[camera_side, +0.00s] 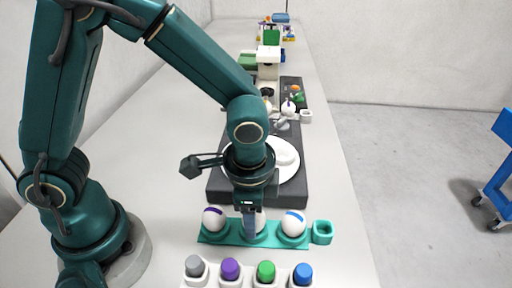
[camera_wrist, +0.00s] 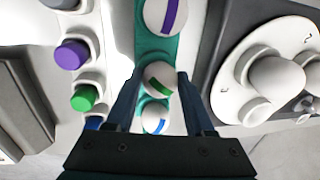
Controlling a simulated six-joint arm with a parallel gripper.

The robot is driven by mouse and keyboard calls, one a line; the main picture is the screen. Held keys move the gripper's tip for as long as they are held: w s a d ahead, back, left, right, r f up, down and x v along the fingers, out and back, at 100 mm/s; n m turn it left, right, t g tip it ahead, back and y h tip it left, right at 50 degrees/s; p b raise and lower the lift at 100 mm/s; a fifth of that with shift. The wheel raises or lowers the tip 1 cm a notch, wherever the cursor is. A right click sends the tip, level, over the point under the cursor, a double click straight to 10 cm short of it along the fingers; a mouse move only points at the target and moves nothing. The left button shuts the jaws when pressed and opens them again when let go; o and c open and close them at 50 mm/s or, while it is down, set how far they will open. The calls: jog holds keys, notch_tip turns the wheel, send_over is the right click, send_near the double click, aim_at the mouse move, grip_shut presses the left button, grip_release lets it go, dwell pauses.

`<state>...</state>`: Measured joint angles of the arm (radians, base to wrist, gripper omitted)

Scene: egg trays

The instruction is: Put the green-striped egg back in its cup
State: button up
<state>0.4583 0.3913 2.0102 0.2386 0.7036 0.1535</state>
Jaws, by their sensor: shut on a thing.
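The green-striped egg (camera_wrist: 157,76) is white with a green band and sits between my two fingers in the wrist view. My gripper (camera_side: 250,228) points down over the middle of the teal tray (camera_side: 212,238) and is shut on this egg. In the side view the egg (camera_side: 262,219) is partly hidden behind the fingers, at the middle cup (camera_side: 257,239). I cannot tell whether it rests on the cup or hangs just above it. The purple-striped egg (camera_side: 213,219) is in the left cup and the blue-striped egg (camera_side: 294,223) in the right cup.
A small empty teal square holder (camera_side: 322,232) stands at the tray's right end. Behind the tray is a dark base (camera_side: 298,190) with a white round plate (camera_side: 288,160).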

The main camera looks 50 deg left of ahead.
jog(key=shift+f, duration=0.2)
jog(key=o, duration=0.9)
jog(key=shift+r, duration=0.15)
jog(key=shift+s+d+r, duration=0.15)
jog(key=shift+r, duration=1.1)
jog(key=shift+s+d+r, duration=0.15)
jog(key=shift+r, duration=1.05)
notch_tip(320, 180, up, 9)
jog(key=shift+r, duration=0.1)
